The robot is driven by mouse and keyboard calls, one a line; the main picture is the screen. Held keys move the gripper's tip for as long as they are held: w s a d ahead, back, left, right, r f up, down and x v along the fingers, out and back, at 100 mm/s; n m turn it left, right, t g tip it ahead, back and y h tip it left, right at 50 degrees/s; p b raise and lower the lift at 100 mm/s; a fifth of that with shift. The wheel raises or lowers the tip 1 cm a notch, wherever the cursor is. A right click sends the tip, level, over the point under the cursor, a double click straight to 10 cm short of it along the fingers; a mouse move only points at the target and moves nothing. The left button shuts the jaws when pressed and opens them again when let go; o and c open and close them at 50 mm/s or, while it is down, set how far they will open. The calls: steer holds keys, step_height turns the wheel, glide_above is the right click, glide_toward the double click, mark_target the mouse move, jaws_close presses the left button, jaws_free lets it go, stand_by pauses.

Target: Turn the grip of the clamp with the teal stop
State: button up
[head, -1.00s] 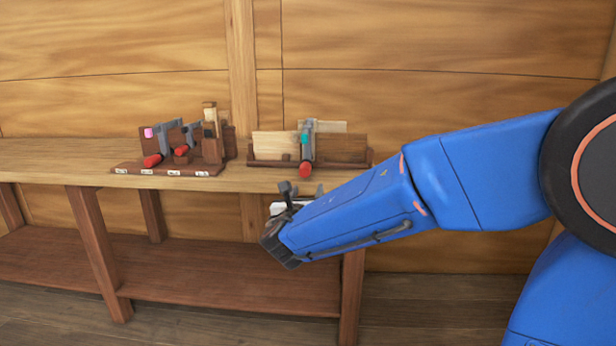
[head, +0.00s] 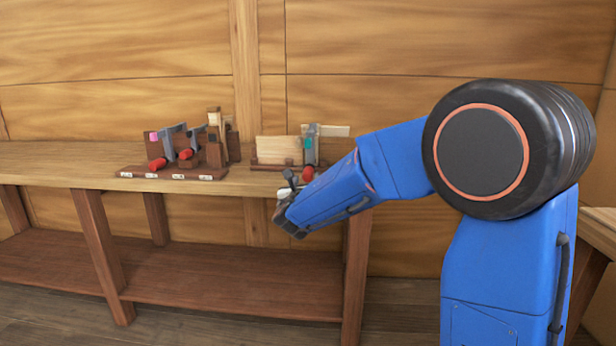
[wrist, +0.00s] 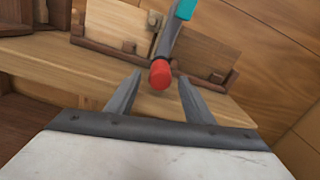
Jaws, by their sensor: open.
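The clamp with the teal stop (head: 308,143) stands at the right part of the bench, on a rack of boards. In the wrist view its teal stop (wrist: 185,9) is at the top edge, with a grey bar below it. Its red grip (wrist: 160,74) points toward me, between and just beyond my fingertips. My gripper (wrist: 158,84) is open and empty, with one finger on each side of the grip's line and no visible contact. In the head view my gripper (head: 288,187) is at the bench's front edge, and my arm partly hides the red grip (head: 308,173).
Another rack (head: 172,172) to the left holds clamps with red grips, one with a pink stop (head: 154,137). Pale and brown boards (head: 279,150) stand behind and beside the teal-stop clamp. The bench top (head: 75,160) is clear at far left. A plank wall stands behind.

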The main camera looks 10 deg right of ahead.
mark_target(307, 178)
steer(key=shift+x, duration=2.3)
steer(key=c, duration=1)
